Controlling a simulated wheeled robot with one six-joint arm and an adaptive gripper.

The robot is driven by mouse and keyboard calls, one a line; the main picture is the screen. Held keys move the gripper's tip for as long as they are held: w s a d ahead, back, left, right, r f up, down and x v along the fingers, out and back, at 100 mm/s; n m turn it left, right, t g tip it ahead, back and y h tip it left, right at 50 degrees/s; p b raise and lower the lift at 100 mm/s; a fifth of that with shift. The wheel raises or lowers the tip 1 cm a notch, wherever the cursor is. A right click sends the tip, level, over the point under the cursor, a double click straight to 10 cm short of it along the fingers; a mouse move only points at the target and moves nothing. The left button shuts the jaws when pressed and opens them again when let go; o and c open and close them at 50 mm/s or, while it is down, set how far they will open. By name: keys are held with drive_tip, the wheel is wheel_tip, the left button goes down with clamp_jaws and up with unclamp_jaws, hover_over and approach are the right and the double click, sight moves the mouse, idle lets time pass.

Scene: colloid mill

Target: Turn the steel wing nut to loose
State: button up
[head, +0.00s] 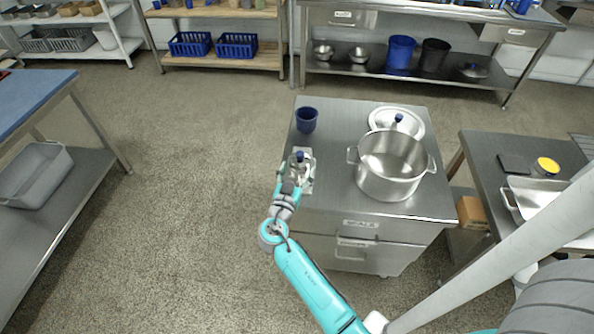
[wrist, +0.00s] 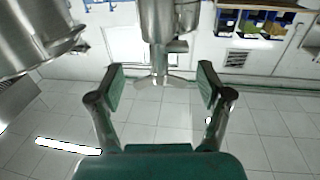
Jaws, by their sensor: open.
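The steel wing nut (wrist: 160,80) shows in the wrist view with its two wings spread left and right, below a steel cylindrical part of the mill (wrist: 160,20). My gripper (wrist: 161,83) is open, with one green-padded finger on each side of the wing nut and a visible gap to both wings. In the head view my gripper (head: 291,188) is at the near side of the small colloid mill (head: 301,170), which stands on the left part of the steel cabinet top (head: 335,130). The wing nut cannot be made out in the head view.
A large steel pot (head: 390,165) stands right of the mill, with a lid (head: 412,120) behind it. A blue cup (head: 306,119) stands behind the mill. The pot also shows in the wrist view (wrist: 35,35). The floor left of the cabinet is clear.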

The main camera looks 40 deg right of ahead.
drive_tip(key=c, duration=1.2)
drive_tip(key=shift+n+t+y, duration=0.8)
drive_tip(key=shift+n+t, duration=0.1)
drive_tip(key=shift+t, duration=0.2)
drive_tip(key=o, duration=1.2)
drive_tip(key=v, duration=1.2)
